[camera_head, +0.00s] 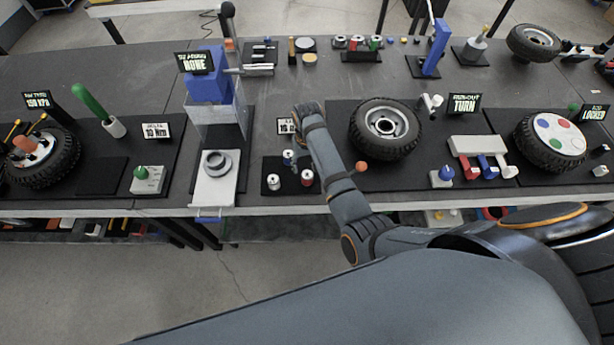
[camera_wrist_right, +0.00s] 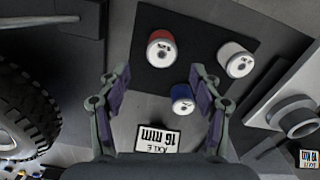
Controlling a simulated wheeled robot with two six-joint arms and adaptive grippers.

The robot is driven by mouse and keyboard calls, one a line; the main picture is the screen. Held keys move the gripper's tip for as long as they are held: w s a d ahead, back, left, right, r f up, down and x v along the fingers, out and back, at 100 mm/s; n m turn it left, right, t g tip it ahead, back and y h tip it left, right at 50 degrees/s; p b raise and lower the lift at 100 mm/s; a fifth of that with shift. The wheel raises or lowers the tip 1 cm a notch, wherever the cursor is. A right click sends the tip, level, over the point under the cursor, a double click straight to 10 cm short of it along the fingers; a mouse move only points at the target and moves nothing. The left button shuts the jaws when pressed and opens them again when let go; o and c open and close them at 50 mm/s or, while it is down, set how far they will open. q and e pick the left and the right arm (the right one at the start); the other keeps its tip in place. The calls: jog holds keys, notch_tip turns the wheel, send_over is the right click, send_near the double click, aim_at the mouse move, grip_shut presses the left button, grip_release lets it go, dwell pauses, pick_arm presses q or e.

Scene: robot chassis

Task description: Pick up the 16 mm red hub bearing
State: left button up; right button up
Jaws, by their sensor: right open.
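The red hub bearing (camera_head: 307,177) stands on a small black mat (camera_head: 291,188) near the table's front edge. In the right wrist view the red hub bearing (camera_wrist_right: 162,48) has a pale top face and lies beyond the fingertips, roughly between their lines. A white bearing (camera_wrist_right: 237,60) and a blue bearing (camera_wrist_right: 182,97) share the mat. The blue one lies in the space between the fingers in the picture. My right gripper (camera_wrist_right: 161,75) is open and empty above them. In the head view its arm partly hides this area. My left gripper does not show.
A sign reading 16 mm (camera_wrist_right: 158,139) stands beside the mat. A wheel (camera_head: 386,129) lies to the right of my right arm. A pale fixture with a grey ring (camera_head: 216,163) stands left of the mat, with a blue box (camera_head: 208,88) behind it.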

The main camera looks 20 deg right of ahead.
aim_at(307, 174)
jog(key=f, duration=0.2)
jog(key=f+p, duration=0.1)
jog(key=f, duration=0.1)
jog(key=shift+s+a+f, duration=0.1)
jog(key=shift+s, duration=0.15)
jog(key=shift+w+f, duration=0.1)
jog(key=shift+f, duration=0.4)
jog(key=c, duration=1.3)
